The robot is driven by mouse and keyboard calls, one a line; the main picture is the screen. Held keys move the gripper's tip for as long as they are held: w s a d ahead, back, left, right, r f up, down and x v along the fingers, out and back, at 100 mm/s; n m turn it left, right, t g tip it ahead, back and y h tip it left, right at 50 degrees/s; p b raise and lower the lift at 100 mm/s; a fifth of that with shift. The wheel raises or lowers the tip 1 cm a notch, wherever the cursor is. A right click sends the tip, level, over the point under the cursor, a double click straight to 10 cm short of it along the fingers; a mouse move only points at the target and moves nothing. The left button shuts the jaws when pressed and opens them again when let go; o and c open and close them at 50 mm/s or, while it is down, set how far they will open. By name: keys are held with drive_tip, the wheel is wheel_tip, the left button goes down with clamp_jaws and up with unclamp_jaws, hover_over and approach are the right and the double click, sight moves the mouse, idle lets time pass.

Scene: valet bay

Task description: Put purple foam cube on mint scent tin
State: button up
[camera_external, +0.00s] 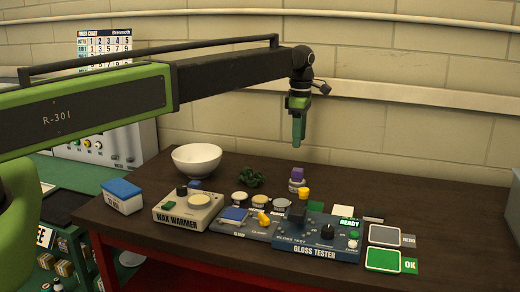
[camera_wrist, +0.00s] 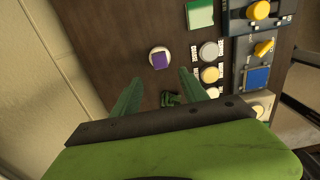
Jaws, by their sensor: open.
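The purple foam cube (camera_external: 297,173) sits on top of a small round pale tin (camera_external: 296,186) near the middle back of the dark table. In the wrist view the cube (camera_wrist: 160,62) lies on the round tin top (camera_wrist: 154,51), just beyond my fingertips. The tin's label is too small to read, so I cannot tell whether it is the mint scent tin. My gripper (camera_external: 298,142) points down above the cube, clear of it. In the wrist view its two green fingers (camera_wrist: 160,76) are apart with nothing between them.
A dark green crumpled item (camera_external: 251,177) and a white bowl (camera_external: 197,159) stand left of the tin. Several round pots (camera_external: 239,198) line the panel in front. The gloss tester (camera_external: 318,240) and wax warmer (camera_external: 187,208) fill the front. The table's right end is bare.

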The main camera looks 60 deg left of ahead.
drive_tip(key=shift+r, duration=0.15)
drive_tip(key=s+d+m, duration=1.3)
drive_tip(key=s+d, duration=0.1)
drive_tip(key=d, duration=0.3)
drive_tip(key=s+d+m, duration=1.4)
drive_tip(key=d, duration=0.3)
drive_tip(key=shift+d, duration=0.25)
